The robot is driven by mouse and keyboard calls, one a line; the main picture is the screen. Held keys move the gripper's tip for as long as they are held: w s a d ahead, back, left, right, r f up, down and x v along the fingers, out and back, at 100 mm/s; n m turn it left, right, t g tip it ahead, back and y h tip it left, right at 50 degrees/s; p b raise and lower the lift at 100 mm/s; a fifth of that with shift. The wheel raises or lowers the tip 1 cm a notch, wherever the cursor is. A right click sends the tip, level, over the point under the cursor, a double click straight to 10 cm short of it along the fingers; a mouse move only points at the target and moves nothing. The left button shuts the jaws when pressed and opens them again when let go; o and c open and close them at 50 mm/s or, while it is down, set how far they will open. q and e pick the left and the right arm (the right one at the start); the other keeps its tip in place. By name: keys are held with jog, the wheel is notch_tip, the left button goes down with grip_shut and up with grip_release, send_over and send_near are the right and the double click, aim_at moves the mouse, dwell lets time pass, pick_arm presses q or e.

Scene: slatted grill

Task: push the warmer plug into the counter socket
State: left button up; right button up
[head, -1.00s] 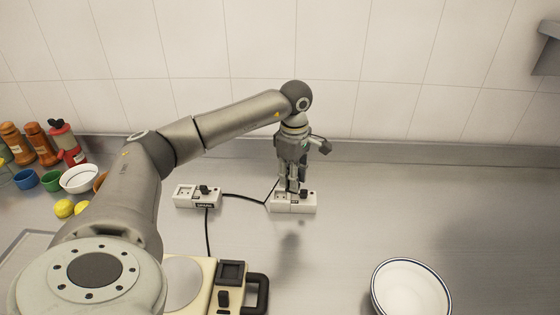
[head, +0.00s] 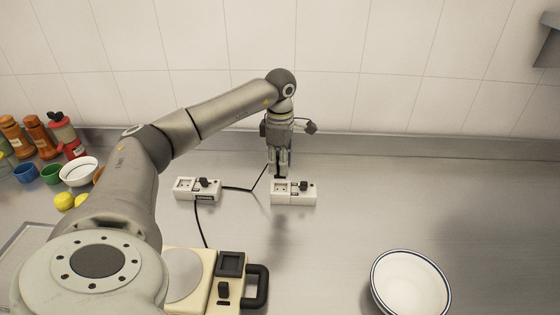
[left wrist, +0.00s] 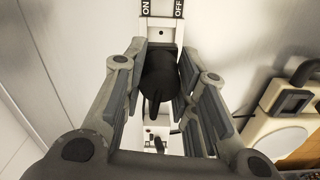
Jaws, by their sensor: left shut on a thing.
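My left gripper (head: 278,174) is shut on the black warmer plug (left wrist: 158,75), which shows between the fingers in the left wrist view. In the head view the fingers hide most of the plug. The fingertips are just behind the left part of the right white socket box (head: 293,192), and the plug does not look seated in it. A second white socket box (head: 198,190) lies to the left. In the left wrist view a white box with ON and OFF labels (left wrist: 162,30) shows beyond the plug. My right gripper is not in view.
The cream warmer (head: 205,280) with a black handle stands at the front. A black cord (head: 238,189) runs from the left box toward my gripper. A white bowl (head: 410,284) is at front right. Bottles and small bowls stand far left.

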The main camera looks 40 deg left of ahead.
pick_arm(q)
jog(key=shift+f+b, duration=1.45)
jog(key=shift+f, duration=0.75)
jog(key=shift+p, duration=0.4)
jog(key=shift+f, duration=0.35)
dwell(0.5)
jog(key=o, duration=1)
